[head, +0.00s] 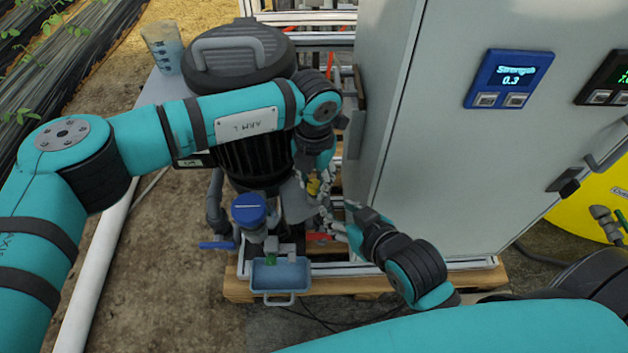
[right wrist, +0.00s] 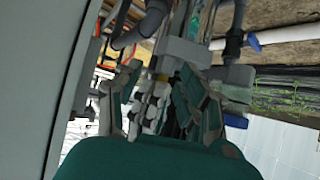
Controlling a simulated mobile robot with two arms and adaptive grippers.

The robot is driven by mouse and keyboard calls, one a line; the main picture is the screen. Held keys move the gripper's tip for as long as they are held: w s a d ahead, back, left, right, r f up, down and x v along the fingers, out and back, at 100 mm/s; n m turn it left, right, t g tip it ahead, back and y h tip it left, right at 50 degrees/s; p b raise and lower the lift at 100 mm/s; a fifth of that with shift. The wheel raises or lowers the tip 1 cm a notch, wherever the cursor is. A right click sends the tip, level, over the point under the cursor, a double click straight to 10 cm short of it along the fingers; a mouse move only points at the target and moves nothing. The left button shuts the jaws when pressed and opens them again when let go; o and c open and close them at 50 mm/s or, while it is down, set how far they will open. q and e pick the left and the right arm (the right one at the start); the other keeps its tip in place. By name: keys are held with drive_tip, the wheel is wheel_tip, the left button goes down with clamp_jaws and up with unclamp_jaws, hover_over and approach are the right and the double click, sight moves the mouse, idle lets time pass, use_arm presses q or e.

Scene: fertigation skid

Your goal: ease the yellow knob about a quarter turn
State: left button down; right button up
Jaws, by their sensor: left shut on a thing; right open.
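The yellow knob (head: 313,187) shows as a small patch among the grey pipework beside the black ribbed vessel. My left gripper (head: 316,181) reaches down to it from above and is shut on it. The fingers and wrist hide most of the knob, so its angle cannot be told. My right gripper (head: 339,217) is open and apart, just below and to the right of the knob. In the right wrist view, the open right fingers (right wrist: 162,103) frame grey parts, and a small yellow patch (right wrist: 178,75) shows beyond them.
The grey cabinet (head: 390,110) stands close on the right, with a blue display (head: 510,78) reading "Strength 0.3". A blue-capped filter (head: 249,210) and a blue-grey tray (head: 280,275) sit below left. A red handle (head: 318,236) is low near the right gripper. A measuring jug (head: 163,48) stands behind.

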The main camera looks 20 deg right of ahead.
sight(314, 184)
use_arm(q)
drive_tip(key=n, duration=0.3)
drive_tip(key=shift+n, duration=1.8)
use_arm(e)
drive_tip(key=shift+w+a+r+t, duration=0.2)
drive_tip(key=shift+w+r+t, duration=0.2)
drive_tip(key=shift+r, duration=0.1)
drive_tip(key=shift+w+a+r+t, duration=0.2)
drive_tip(key=shift+w+r+t, duration=0.2)
drive_tip(key=shift+r, duration=0.1)
use_arm(q)
drive_tip(key=c, duration=1)
unclamp_jaws()
use_arm(e)
drive_tip(key=shift+w+r+y, duration=0.1)
drive_tip(key=shift+y, duration=0.2)
use_arm(q)
drive_tip(key=shift+r, duration=0.15)
use_arm(e)
drive_tip(key=shift+r, duration=0.1)
use_arm(q)
wheel_tip(314, 184, up, 12)
drive_tip(key=shift+f, duration=0.1)
